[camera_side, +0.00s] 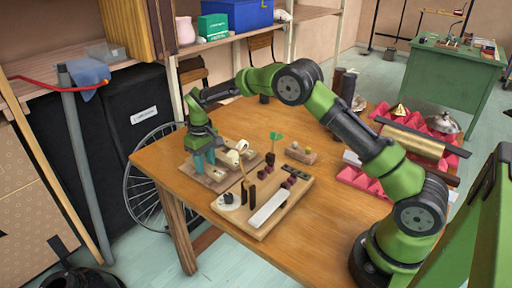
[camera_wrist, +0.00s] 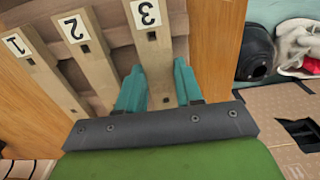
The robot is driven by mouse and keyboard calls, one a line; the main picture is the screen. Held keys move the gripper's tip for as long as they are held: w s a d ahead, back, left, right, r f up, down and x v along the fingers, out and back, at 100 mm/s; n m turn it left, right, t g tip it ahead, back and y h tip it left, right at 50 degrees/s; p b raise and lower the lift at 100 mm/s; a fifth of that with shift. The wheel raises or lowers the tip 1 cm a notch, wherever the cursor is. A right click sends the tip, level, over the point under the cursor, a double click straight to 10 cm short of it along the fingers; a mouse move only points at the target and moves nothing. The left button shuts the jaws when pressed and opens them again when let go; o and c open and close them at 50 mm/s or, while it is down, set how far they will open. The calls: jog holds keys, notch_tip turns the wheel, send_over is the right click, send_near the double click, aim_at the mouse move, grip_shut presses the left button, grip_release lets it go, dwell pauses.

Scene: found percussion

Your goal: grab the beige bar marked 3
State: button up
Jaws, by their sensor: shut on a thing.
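In the wrist view, the beige bar marked 3 (camera_wrist: 153,45) lies between the two teal fingers of my gripper (camera_wrist: 160,88). One finger is on each side of it, below its white number label. The bar marked 2 (camera_wrist: 93,60) and the bar marked 1 (camera_wrist: 45,78) lie to its left, apart from it. In the side view, my gripper (camera_side: 203,160) points down at the left end of the wooden board (camera_side: 214,183) on the table. The bars are small there and partly hidden by my gripper.
A second wooden board (camera_side: 262,228) with a pale metal bar (camera_side: 269,208) and dark blocks stands closer to the camera. A small block with balls (camera_side: 301,153) and a pink tray (camera_side: 365,184) are further right. The table's left edge is close to my gripper.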

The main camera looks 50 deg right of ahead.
grip_shut()
jog(key=shift+r, duration=0.15)
